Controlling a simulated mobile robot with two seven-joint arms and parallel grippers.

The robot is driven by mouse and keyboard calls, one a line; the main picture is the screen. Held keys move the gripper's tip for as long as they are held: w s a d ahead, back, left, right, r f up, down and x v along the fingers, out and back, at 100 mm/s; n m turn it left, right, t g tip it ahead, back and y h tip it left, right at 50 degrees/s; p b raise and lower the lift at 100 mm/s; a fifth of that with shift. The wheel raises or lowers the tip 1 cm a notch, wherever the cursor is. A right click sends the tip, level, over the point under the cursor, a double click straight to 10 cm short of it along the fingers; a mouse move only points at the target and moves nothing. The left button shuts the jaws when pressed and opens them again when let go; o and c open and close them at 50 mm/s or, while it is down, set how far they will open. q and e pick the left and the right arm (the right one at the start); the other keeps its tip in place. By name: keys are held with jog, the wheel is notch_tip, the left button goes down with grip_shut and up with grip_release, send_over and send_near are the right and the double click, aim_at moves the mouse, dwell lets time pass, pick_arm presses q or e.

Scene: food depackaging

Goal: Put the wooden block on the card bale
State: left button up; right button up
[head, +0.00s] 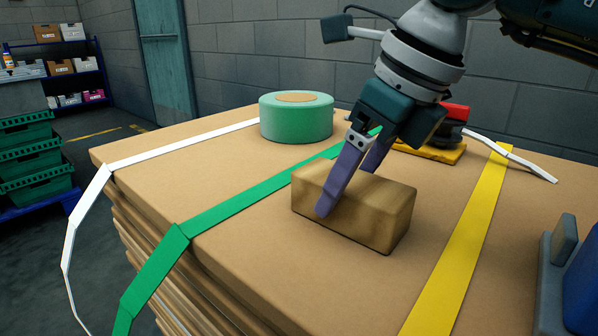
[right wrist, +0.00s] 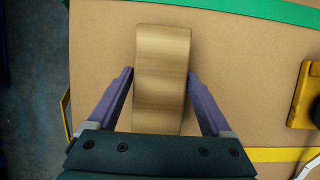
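The wooden block (head: 355,222) is a tan, grained brick lying flat-side down over the top of the card bale (head: 240,235), between the green and yellow straps. My right gripper (head: 346,190) reaches down from the upper right, with one purple finger on the block's near long side and the other behind it. In the right wrist view, the fingertips (right wrist: 161,73) press close against both sides of the block (right wrist: 162,95). The block's underside shows no clear gap above the bale, but contact is hard to tell. My left gripper is not in view.
A green strap roll (head: 296,120) stands at the bale's back. A yellow-based tool with a red part (head: 432,150) lies behind my right gripper. A blue and grey object (head: 570,275) is at the right edge. White, green and yellow straps cross the bale. Green crates (head: 35,160) stand left.

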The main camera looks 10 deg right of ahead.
jog(key=shift+o, duration=1)
jog(key=p+v, duration=0.1)
jog(key=v, duration=1.1)
